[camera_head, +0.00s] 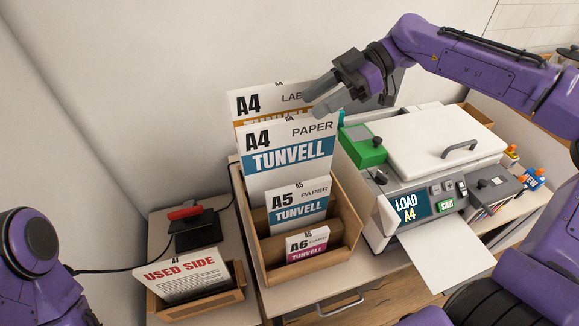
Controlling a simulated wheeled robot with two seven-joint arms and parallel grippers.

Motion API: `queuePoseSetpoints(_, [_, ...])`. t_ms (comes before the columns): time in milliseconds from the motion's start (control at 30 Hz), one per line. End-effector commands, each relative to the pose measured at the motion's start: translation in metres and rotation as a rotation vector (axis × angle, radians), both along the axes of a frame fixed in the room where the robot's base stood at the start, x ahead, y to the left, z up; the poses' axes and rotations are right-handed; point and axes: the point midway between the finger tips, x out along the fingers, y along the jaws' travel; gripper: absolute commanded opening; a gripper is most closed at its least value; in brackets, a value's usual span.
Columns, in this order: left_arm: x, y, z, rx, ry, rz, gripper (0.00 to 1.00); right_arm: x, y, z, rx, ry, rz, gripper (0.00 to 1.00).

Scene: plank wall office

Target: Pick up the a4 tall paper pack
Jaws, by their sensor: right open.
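The A4 tall paper pack (284,180) stands upright in the wooden sorter (345,205). It is white with a blue TUNVELL band and "A4 PAPER" print. An A4 label pack (250,103) stands right behind it and rises a little higher. Smaller A5 (298,203) and A6 (307,243) packs stand in front and hide its lower part. My right gripper (313,100) is open and empty, with its fingers just above the A4 pack's upper right corner area. I cannot tell whether they touch a pack. My left arm shows at the bottom left; its gripper is out of view.
A tray of used-side paper (185,275) and a red-handled black tool (190,225) are on the left. The wall is close behind.

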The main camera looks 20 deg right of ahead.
Motion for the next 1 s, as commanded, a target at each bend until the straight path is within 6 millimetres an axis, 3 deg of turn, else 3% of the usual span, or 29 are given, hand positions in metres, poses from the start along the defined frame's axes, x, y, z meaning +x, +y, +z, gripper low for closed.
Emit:
queuePoseSetpoints(300, [0.001,0.0,0.014,0.0,-0.002,0.0,1.0,0.001,0.038,-0.033,-0.002,0.005,0.002,0.47])
queuePoseSetpoints(533, [0.001,0.0,0.013,0.0,-0.001,0.0,1.0,0.002,0.041,-0.035,-0.001,0.002,0.001,0.47])
queuePoseSetpoints(667, [0.001,0.0,0.013,0.0,-0.001,0.0,1.0,0.002,0.04,-0.035,-0.001,0.003,0.001,0.04])
queuePoseSetpoints(700, [0.001,0.0,0.013,0.0,-0.001,0.0,1.0,0.002,0.04,-0.035,-0.001,0.003,0.001,0.0])
queuePoseSetpoints(1000, [0.001,0.0,0.013,0.0,-0.001,0.0,1.0,0.002,0.04,-0.035,-0.001,0.003,0.001,0.0])
